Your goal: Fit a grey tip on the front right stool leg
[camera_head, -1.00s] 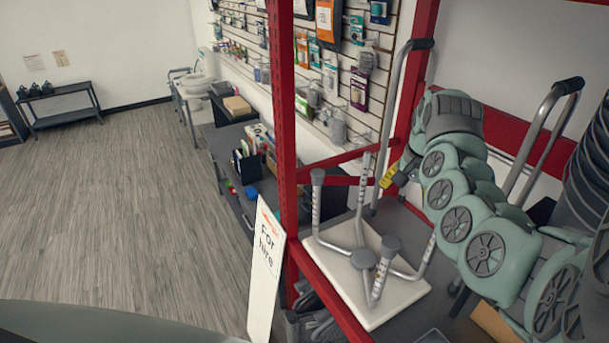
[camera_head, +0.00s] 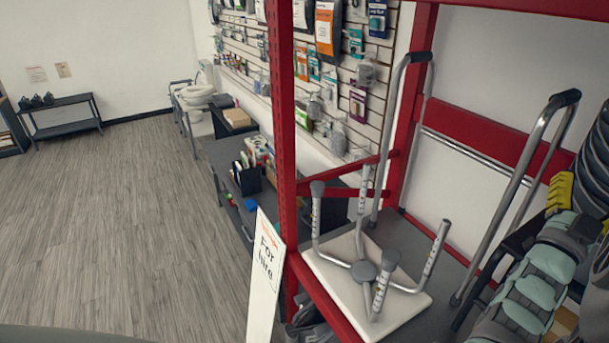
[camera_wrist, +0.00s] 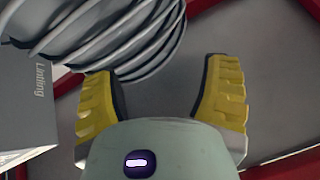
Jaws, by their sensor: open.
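The stool lies upside down on its white seat (camera_head: 335,268) on the red-framed shelf, its metal legs pointing up and outward from a grey hub (camera_head: 363,271). The left leg (camera_head: 316,215) and the near leg (camera_head: 380,290) end in grey tips. The far leg (camera_head: 363,200) and the right leg (camera_head: 434,255) show pale ends with no grey tip that I can make out. My gripper (camera_wrist: 160,68) is open and empty in the wrist view. In the head view one yellow finger shows at the right edge, well right of the stool. I see no loose grey tip.
A dark ribbed stack (camera_head: 594,160) stands at the right; ribbed grey rims (camera_wrist: 120,35) and a grey box (camera_wrist: 25,100) lie near my fingers. Tall metal handles (camera_head: 530,150) rise behind the stool. A red post (camera_head: 282,130) and a "For hire" sign (camera_head: 265,265) stand left.

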